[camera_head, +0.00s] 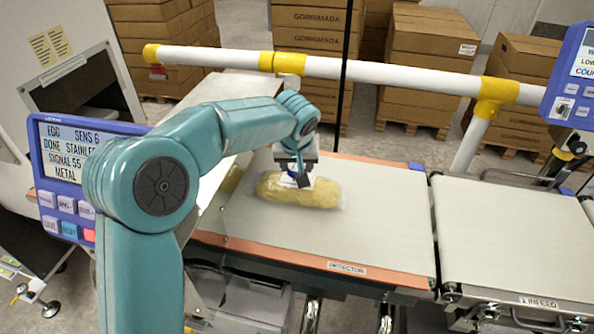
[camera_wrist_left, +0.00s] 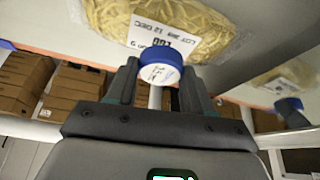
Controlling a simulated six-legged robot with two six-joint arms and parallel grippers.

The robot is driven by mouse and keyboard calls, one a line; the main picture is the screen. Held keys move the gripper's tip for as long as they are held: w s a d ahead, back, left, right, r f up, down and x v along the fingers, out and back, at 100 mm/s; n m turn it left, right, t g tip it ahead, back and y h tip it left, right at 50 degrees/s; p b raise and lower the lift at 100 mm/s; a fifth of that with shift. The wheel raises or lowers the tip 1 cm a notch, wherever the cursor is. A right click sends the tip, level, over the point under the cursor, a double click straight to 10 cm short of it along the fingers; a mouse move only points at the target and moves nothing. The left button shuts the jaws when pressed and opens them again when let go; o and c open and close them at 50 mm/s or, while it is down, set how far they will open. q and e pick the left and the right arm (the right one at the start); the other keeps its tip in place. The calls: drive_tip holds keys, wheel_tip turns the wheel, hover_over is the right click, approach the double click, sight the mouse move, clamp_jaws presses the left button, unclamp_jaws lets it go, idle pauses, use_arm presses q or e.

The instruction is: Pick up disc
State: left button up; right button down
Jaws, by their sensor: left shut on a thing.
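The disc (camera_wrist_left: 160,70) has a blue rim and a white printed face. It sits between the fingertips of my left gripper (camera_wrist_left: 160,84) in the left wrist view. In the head view, my left gripper (camera_head: 297,178) points down over the clear bag of yellow pasta (camera_head: 318,192), and a bit of blue shows at its fingers. The gripper is shut on the disc. The bag also shows in the left wrist view (camera_wrist_left: 205,22), with a white printed label. Whether the disc touches the bag I cannot tell. My right gripper is not in view.
The bag lies on the grey detector belt (camera_head: 350,236). The infeed belt (camera_head: 510,240) to its right is clear. A white rail (camera_head: 400,76) with yellow joints runs behind. A blue-framed screen (camera_head: 65,160) stands at left, and another (camera_head: 577,70) at upper right.

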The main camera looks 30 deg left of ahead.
use_arm(q)
wheel_tip(320, 180, up, 17)
drive_tip(key=p, duration=0.3)
drive_tip(key=m+h, duration=0.1)
drive_tip(key=m, duration=0.2)
approach(297, 168)
wheel_tip(297, 168, down, 4)
drive_tip(key=s+d, duration=0.2)
drive_tip(key=s+d+f, duration=0.1)
drive_tip(key=f, duration=0.1)
drive_tip(key=s+d+f+m, duration=0.1)
drive_tip(key=d+f, duration=0.1)
drive_tip(key=s+d+f+m+h, duration=0.1)
drive_tip(key=d+f, duration=0.1)
drive_tip(key=shift+d+f, duration=0.1)
drive_tip(key=shift+d, duration=0.15)
drive_tip(key=shift+w, duration=0.2)
wheel_tip(297, 168, up, 13)
drive_tip(key=w+a, duration=0.2)
wheel_tip(297, 168, down, 14)
drive_tip(key=shift+s+d+b, duration=0.2)
drive_tip(key=shift+b, duration=0.5)
drive_tip(key=shift+w+f+b, duration=0.1)
drive_tip(key=shift+f+b, duration=0.3)
drive_tip(key=shift+f, duration=2.2)
